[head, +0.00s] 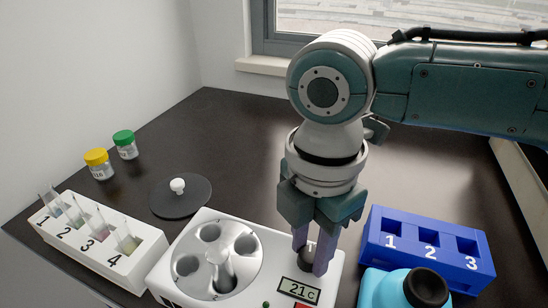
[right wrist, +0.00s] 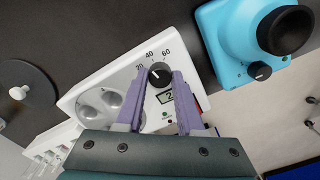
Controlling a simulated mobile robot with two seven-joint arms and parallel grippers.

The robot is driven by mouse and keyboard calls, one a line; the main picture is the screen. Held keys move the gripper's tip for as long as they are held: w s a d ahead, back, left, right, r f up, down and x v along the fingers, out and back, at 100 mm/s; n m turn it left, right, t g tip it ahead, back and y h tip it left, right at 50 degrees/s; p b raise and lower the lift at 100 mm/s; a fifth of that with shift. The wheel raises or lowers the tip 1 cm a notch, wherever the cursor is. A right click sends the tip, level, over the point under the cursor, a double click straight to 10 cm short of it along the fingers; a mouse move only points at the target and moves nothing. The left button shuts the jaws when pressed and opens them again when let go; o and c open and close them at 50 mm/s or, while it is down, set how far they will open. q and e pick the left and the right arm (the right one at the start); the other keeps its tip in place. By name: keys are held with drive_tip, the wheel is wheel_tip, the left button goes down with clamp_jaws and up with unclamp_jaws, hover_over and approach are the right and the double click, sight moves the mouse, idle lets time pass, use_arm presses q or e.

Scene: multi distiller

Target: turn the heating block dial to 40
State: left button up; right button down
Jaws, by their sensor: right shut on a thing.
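The heating block (head: 275,250) is a white box at the front with a round metal well plate on its left and a display (head: 299,290) reading 21c. Its black dial (right wrist: 158,74) shows in the right wrist view, below the numbers 20, 40 and 60. My right gripper (head: 316,262) points down over the block with its purple fingers on either side of the dial, shut on it. The fingers partly hide the dial in the head view (head: 308,252). My left gripper is not in view.
A blue rack (head: 375,262) numbered 1 to 3 and a light-blue device (head: 375,290) with a black top stand to the right. A white tube rack (head: 150,245), two capped jars (head: 98,165) and a black lid (head: 195,205) are to the left. The table behind is clear.

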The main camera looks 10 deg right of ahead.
sight(310, 254)
drive_tip(key=shift+r+m+p, duration=0.15)
drive_tip(key=shift+m+p, duration=0.45)
drive_tip(key=shift+m, duration=0.5)
drive_tip(key=c, duration=0.5)
unclamp_jaws()
drive_tip(key=shift+r, duration=0.2)
wheel_tip(310, 254, up, 9)
drive_tip(key=shift+r+p, duration=0.2)
drive_tip(key=shift+p, duration=0.85)
